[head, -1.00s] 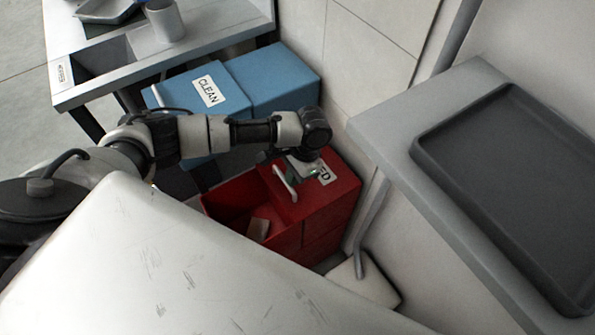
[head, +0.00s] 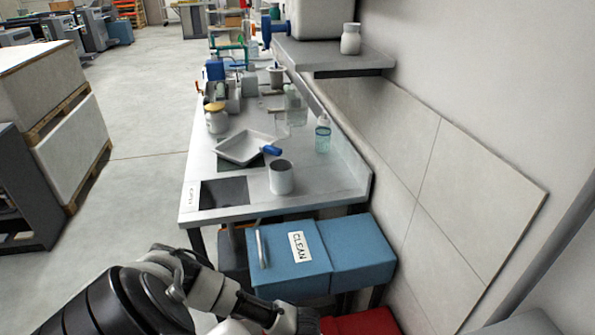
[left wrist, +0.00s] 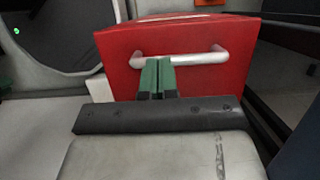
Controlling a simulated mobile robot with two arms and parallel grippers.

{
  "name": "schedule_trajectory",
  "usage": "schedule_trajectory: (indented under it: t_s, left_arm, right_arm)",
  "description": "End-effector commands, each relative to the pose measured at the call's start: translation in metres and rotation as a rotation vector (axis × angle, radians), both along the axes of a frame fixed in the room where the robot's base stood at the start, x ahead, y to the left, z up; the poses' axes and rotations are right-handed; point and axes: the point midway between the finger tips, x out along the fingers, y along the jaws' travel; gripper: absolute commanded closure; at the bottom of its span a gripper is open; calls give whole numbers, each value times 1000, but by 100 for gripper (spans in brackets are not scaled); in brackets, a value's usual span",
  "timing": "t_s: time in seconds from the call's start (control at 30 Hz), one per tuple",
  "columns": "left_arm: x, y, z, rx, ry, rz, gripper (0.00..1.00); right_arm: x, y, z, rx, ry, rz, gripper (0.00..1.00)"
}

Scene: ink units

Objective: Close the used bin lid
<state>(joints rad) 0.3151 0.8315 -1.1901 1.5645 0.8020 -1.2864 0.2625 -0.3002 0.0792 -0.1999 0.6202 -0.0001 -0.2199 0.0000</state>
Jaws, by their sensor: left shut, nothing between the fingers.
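The used bin shows in the head view only as a red surface (head: 362,322) at the bottom edge, partly behind my left arm. In the left wrist view a red panel (left wrist: 115,65) with a silver bar handle (left wrist: 200,58) fills the upper middle. My left gripper (left wrist: 158,62) has its green fingers shut and empty. Their tips overlap the left part of the handle in the picture; I cannot tell whether they touch it. The bin's opening is hidden, so the lid's angle is unclear. My right gripper is not in view.
A blue bin labelled CLEAN (head: 288,262) stands just beyond the red one, below a grey worktable (head: 325,185). The table holds a tray (head: 243,147), a grey cup (head: 281,178) and bottles. A wall panel (head: 470,190) bounds the right side.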

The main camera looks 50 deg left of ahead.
Motion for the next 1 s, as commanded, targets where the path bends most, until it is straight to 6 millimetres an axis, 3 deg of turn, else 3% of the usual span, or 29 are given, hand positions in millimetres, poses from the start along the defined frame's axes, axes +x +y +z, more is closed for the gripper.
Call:
schedule_trajectory:
  t_s: [0.53,1.0]
  left_arm:
    - [-1,0,5,-1,1,-1,100]
    - [22,-13,88,0,-4,-1,100]
  right_arm:
    - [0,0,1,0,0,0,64]
    - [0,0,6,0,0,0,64]
